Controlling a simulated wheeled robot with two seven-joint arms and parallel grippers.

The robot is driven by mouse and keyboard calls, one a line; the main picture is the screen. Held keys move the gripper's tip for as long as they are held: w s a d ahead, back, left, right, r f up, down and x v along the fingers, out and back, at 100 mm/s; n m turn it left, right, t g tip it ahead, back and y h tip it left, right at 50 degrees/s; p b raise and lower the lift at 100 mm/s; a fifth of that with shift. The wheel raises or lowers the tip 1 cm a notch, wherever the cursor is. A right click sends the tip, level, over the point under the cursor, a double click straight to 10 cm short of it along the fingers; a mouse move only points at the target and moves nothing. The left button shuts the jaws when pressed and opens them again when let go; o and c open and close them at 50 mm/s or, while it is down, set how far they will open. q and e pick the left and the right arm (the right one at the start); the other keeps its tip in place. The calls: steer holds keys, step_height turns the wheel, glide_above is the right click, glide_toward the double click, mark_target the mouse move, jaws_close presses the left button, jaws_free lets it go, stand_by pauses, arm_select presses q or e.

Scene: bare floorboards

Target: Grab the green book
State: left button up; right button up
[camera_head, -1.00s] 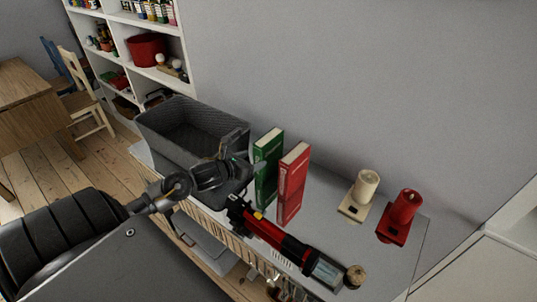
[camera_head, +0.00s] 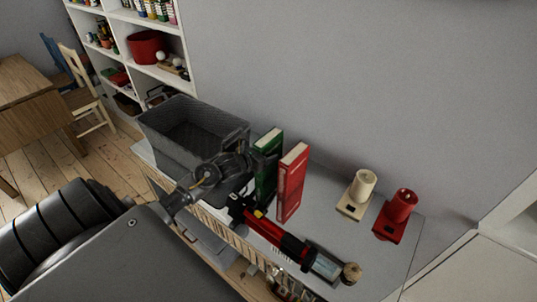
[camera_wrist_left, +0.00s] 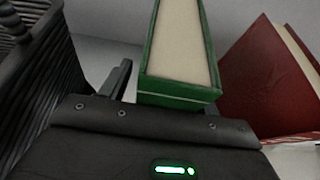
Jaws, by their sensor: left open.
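The green book (camera_head: 268,181) stands upright on the grey-topped cabinet, beside a red book (camera_head: 292,181). My left gripper (camera_head: 258,163) is open at the left side of the green book in the head view and covers part of it. In the left wrist view the green book (camera_wrist_left: 179,97) stands end-on just ahead of the gripper, with pale pages and green covers. My right gripper is not in view.
A dark woven basket (camera_head: 160,141) stands close on the left of the books. A red-and-black torch-like object (camera_head: 272,231) and a corked glass bottle (camera_head: 326,267) lie in front. A wall is behind.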

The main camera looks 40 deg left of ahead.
arm_select(q)
jaws_close()
steer(key=shift+r, duration=0.1)
stand_by(0.3)
